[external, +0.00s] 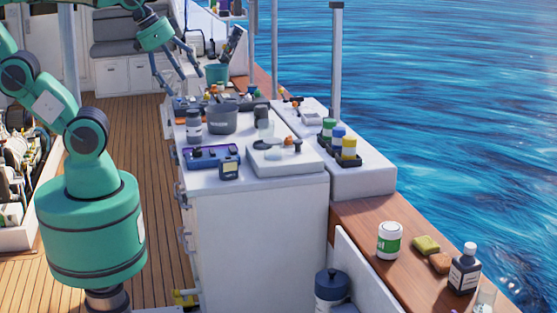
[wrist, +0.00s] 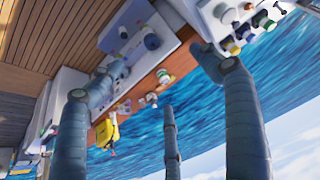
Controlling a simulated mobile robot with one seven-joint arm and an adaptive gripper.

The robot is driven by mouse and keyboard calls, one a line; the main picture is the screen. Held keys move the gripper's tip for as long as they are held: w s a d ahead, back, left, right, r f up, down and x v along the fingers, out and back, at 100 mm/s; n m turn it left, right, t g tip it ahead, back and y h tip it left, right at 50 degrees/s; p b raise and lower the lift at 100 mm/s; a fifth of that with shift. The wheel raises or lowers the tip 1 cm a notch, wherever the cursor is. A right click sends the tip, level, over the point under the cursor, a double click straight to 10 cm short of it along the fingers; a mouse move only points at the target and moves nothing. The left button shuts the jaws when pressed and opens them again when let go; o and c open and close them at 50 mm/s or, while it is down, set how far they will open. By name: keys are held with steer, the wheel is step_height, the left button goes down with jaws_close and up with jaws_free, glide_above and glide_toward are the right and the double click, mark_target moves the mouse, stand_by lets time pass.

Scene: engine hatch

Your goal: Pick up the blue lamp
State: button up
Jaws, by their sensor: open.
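I see no plainly lamp-shaped blue thing. The closest match is a blue-and-white cylinder (external: 338,138), upright between a green one (external: 328,128) and a yellow one (external: 348,148) in a black holder on the white ledge by the sea. A small blue-topped piece, likely the same one, shows at the upper right of the wrist view (wrist: 232,48). My gripper (external: 187,82) is open and empty at the far end of the white counter, well apart from the cylinder. Its spread fingers fill much of the wrist view (wrist: 160,64).
The white counter (external: 260,215) holds a grey pot (external: 222,119), a dark jar (external: 193,126), a blue-purple box (external: 207,156) and a small meter (external: 229,168). A metal post (external: 335,65) rises beside the ledge.

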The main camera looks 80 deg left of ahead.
steer(key=shift+c, duration=0.7)
steer(key=n+g+y+p, duration=0.1)
steer(key=n+g+y, duration=0.45)
steer(key=n, duration=1.35)
glide_above(229, 159)
steer(key=d, duration=0.5)
step_height(229, 159, down, 24)
steer(key=f, duration=0.1)
steer(key=shift+w+a+r+g+h, duration=0.25)
steer(key=shift+w+g+h, duration=0.1)
steer(key=shift+h, duration=0.1)
steer(key=shift+s+f, duration=0.1)
steer(key=shift+b+x, duration=0.45)
steer(key=shift+x, duration=3.8)
steer(key=shift+f, duration=0.1)
